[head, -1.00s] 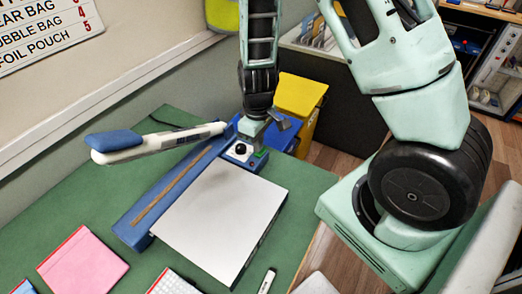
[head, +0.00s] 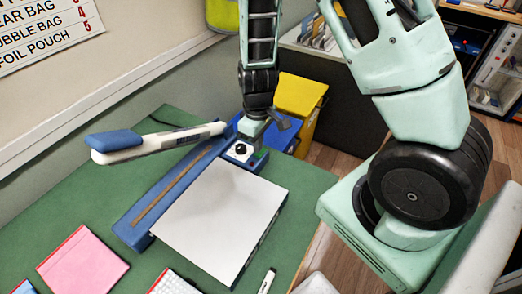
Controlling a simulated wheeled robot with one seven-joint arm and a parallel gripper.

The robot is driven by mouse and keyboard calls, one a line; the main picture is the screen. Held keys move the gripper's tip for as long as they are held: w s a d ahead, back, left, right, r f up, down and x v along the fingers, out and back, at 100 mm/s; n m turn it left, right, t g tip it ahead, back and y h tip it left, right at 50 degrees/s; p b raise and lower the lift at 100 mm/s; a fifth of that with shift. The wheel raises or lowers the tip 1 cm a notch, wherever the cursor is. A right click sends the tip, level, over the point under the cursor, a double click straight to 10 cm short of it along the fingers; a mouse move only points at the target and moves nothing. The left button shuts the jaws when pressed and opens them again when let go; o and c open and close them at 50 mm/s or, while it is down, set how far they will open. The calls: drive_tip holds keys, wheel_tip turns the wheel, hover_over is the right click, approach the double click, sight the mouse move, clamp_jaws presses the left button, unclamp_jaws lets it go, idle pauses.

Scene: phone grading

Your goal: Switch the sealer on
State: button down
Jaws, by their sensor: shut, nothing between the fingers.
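The sealer is a long blue base (head: 138,225) with a tan strip along it, on the green table in the head view. Its white arm with a blue handle (head: 116,140) is raised over the base. A white panel with a black knob (head: 241,149) sits at the base's far end, and a small green patch shows beside it. My gripper (head: 254,143) points down at this end, close behind the knob. It is shut and holds nothing. Its fingertips are small and partly hidden, and I cannot tell whether they touch the sealer.
A white flat plate (head: 220,215) lies against the sealer's right side. Pink pads (head: 82,262) and a white marker (head: 267,281) lie on the green table (head: 75,210). A yellow bin (head: 298,95) stands behind the table. The wall runs along the left.

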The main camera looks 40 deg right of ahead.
sight(258, 154)
drive_tip(key=shift+f+b, duration=0.85)
drive_tip(key=shift+f, duration=0.15)
idle(0.7)
drive_tip(key=shift+r, duration=0.1)
drive_tip(key=shift+r+p, duration=3.15)
drive_tip(key=shift+r, duration=0.4)
drive_tip(key=shift+f, duration=0.1)
